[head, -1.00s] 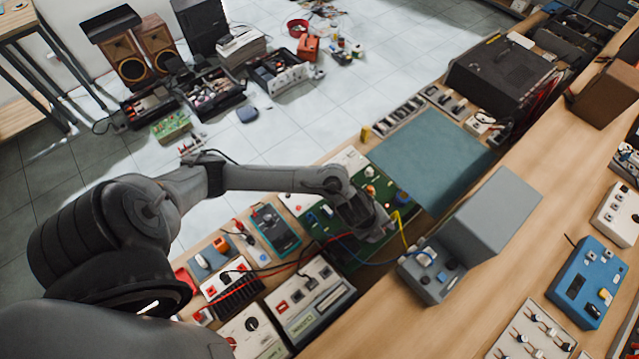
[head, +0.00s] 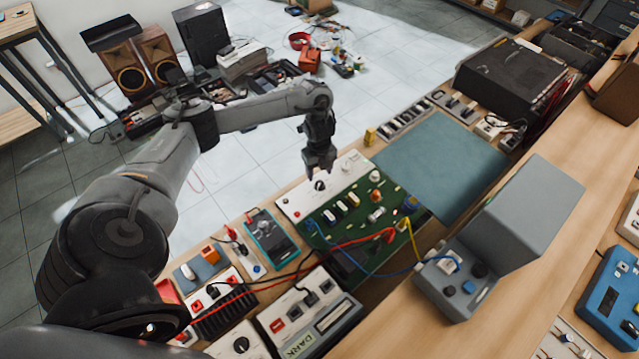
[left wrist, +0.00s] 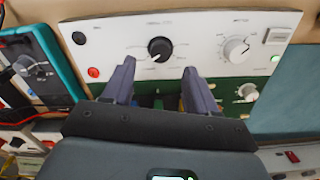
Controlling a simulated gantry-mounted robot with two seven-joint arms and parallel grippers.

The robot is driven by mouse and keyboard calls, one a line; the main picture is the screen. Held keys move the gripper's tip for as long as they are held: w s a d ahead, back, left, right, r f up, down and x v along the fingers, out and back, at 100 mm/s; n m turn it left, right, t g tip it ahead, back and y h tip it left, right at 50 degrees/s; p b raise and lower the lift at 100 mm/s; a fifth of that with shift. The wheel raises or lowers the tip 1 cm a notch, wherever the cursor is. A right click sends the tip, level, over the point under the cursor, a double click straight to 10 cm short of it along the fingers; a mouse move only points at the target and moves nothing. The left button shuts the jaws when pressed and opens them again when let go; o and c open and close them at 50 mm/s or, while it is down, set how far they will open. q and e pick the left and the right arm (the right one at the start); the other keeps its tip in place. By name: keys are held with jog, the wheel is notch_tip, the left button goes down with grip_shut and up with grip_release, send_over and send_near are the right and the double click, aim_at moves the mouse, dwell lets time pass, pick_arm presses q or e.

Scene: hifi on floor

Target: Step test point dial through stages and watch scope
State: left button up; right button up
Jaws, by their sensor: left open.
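A white panel (head: 298,206) stands at the far edge of the green circuit board (head: 345,240). It carries a black pointer dial (left wrist: 160,48) and a white dial (left wrist: 236,50); I cannot read their labels. My left gripper (head: 318,172) points down just above the black dial in the head view. In the left wrist view the fingers (left wrist: 158,82) are open and empty, with the black dial framed beyond their tips, apparently untouched. A grey box with a knobbed front (head: 455,285) may be the scope; its screen is not visible. My right gripper is not in view.
A teal meter (head: 272,238) and a white DARK-labelled unit (head: 310,318) stand nearby. A blue-green mat (head: 440,165) is clear.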

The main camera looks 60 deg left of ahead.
aim_at(320, 183)
pick_arm(q)
jog(key=shift+f, duration=2.85)
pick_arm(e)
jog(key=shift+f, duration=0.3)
pick_arm(q)
jog(key=shift+c, duration=0.3)
jog(key=c, duration=1)
jog(key=shift+m, duration=0.3)
jog(key=m+b, duration=0.1)
jog(key=m, duration=0.3)
jog(key=shift+w, duration=0.1)
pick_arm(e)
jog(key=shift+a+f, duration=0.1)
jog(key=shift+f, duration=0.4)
pick_arm(q)
jog(key=shift+m+b, duration=0.4)
jog(key=shift+m, duration=1)
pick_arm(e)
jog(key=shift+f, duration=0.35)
pick_arm(q)
jog(key=shift+m, duration=0.4)
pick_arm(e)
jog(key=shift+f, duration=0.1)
